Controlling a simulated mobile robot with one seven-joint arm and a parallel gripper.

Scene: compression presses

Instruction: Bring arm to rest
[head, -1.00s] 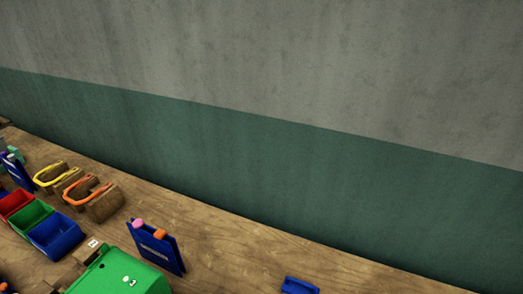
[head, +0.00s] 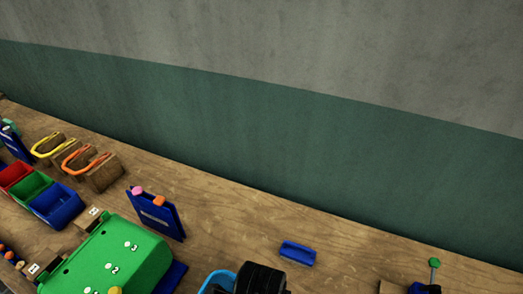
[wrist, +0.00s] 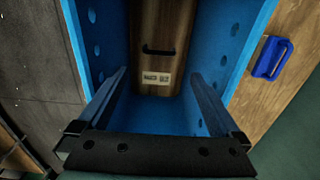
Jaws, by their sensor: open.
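My gripper (wrist: 160,73) shows in the wrist view, its two dark fingers apart with nothing held between them. The fingers reach in between two blue walls with round holes (wrist: 240,25). Beyond them, a brown wooden surface (wrist: 160,25) carries a dark slot and a small pale label. I cannot tell whether the fingers touch the blue walls. In the head view, a black shape (head: 262,279) with a blue curved edge (head: 213,281) shows at the bottom edge; most of it is cut off.
A green numbered box (head: 140,245), an upright blue panel (head: 158,215), red, green and blue bins (head: 55,203) and clamp-like yellow and orange pieces stand on the wooden bench. A small blue bracket (head: 298,253) lies right of centre. A green-knobbed post (head: 434,268) stands farther right. A wall backs the bench.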

